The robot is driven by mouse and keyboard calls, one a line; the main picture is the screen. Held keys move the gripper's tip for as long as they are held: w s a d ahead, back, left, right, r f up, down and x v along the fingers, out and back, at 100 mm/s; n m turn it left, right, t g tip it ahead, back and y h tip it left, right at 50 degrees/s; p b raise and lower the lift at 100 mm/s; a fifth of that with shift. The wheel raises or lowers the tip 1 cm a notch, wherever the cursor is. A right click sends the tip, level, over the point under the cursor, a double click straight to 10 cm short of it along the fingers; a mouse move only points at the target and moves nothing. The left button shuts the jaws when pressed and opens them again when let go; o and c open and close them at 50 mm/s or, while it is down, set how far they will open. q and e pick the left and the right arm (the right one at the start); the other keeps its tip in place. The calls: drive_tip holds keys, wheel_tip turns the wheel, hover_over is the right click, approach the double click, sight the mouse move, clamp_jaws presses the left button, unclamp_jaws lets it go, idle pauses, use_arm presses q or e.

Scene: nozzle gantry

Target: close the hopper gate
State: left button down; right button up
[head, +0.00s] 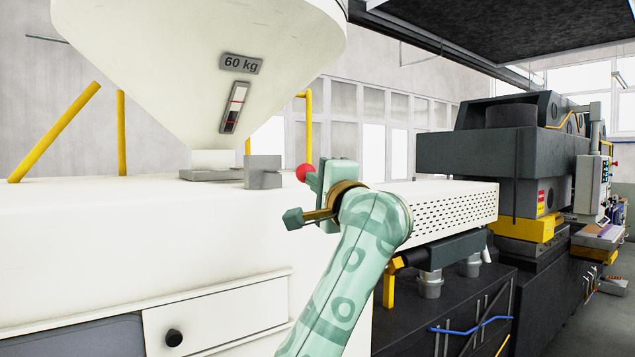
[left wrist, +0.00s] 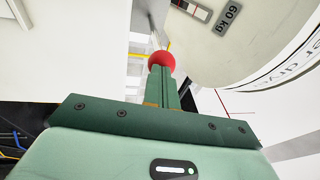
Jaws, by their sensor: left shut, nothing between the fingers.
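The white cone-shaped hopper (head: 200,70) stands over the white machine housing and carries a 60 kg plate. A red ball knob (head: 305,172) shows to the right of the block, and the knob also shows in the left wrist view (left wrist: 161,62). My left gripper (head: 314,182) is shut and empty, right beside the knob. In the left wrist view its closed fingers (left wrist: 161,78) point at the knob; I cannot tell whether they touch. My right gripper is not in view.
Yellow rails (head: 122,132) stand behind the housing. A perforated white guard (head: 450,205) extends to the right, toward a dark clamp unit (head: 480,150). The housing top (head: 90,200) left of the hopper throat is clear. A drawer (head: 215,318) with a black knob is below.

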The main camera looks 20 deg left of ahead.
sight(285, 173)
use_arm(q)
drive_tip(key=w+a, duration=0.1)
drive_tip(key=a, duration=0.1)
drive_tip(key=w+a, duration=0.3)
drive_tip(key=a, duration=0.1)
drive_tip(key=shift+w+a+r+p, duration=0.15)
drive_tip(key=shift+w+a+p, duration=0.05)
drive_tip(key=shift+w+p, duration=0.1)
